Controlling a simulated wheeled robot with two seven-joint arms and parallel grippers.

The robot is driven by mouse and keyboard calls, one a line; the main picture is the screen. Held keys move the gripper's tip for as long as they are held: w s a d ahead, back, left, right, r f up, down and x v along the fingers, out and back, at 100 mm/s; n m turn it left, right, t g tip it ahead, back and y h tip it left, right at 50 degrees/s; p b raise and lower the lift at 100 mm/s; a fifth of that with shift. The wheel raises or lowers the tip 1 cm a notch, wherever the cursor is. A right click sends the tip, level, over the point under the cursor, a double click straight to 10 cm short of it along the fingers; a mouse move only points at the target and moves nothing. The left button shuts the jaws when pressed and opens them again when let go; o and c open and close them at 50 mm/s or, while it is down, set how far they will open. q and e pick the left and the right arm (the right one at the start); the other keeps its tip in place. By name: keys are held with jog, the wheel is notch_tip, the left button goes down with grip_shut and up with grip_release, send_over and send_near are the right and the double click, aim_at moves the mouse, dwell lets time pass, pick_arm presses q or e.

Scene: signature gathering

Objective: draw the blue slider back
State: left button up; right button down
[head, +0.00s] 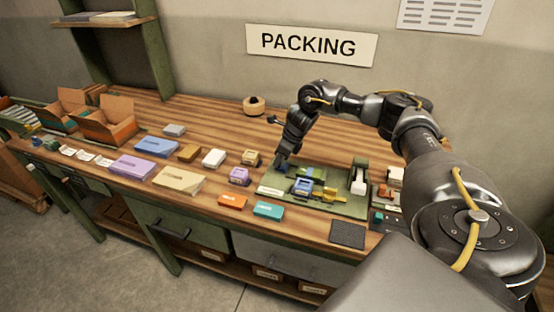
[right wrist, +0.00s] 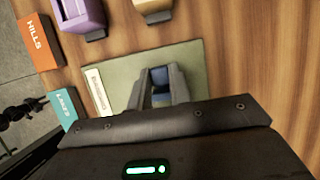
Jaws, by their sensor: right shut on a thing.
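A green board (head: 340,204) lies on the bench, with a blue block (head: 303,187) and a yellow part (head: 328,195) on it. My right gripper (head: 281,165) is at the board's back left corner, pointing down. In the right wrist view its fingers (right wrist: 160,92) are closed around a blue piece (right wrist: 160,76), which looks like the blue slider. The fingers hide most of that piece. The green board (right wrist: 125,78) lies beneath, with a white label (right wrist: 98,89) on it. My left gripper is out of view.
Purple (head: 239,176) and tan (head: 251,158) stamps stand left of the board. Orange (head: 232,202) and teal (head: 268,209) boxes lie in front. A white-topped upright (head: 358,178) stands on the board's right. The bench behind is mostly clear.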

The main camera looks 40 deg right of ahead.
jog(key=c, duration=1.6)
grip_release()
jog(key=shift+w+a+r, duration=0.1)
jog(key=shift+w, duration=0.05)
jog(key=shift+c, duration=0.2)
jog(key=o, duration=0.4)
jog(key=shift+c, duration=0.2)
pick_arm(q)
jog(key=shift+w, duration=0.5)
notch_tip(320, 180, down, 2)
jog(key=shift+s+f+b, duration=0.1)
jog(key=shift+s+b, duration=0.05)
jog(key=shift+b, duration=0.9)
pick_arm(e)
jog(key=v, duration=1)
jog(key=shift+r, duration=0.3)
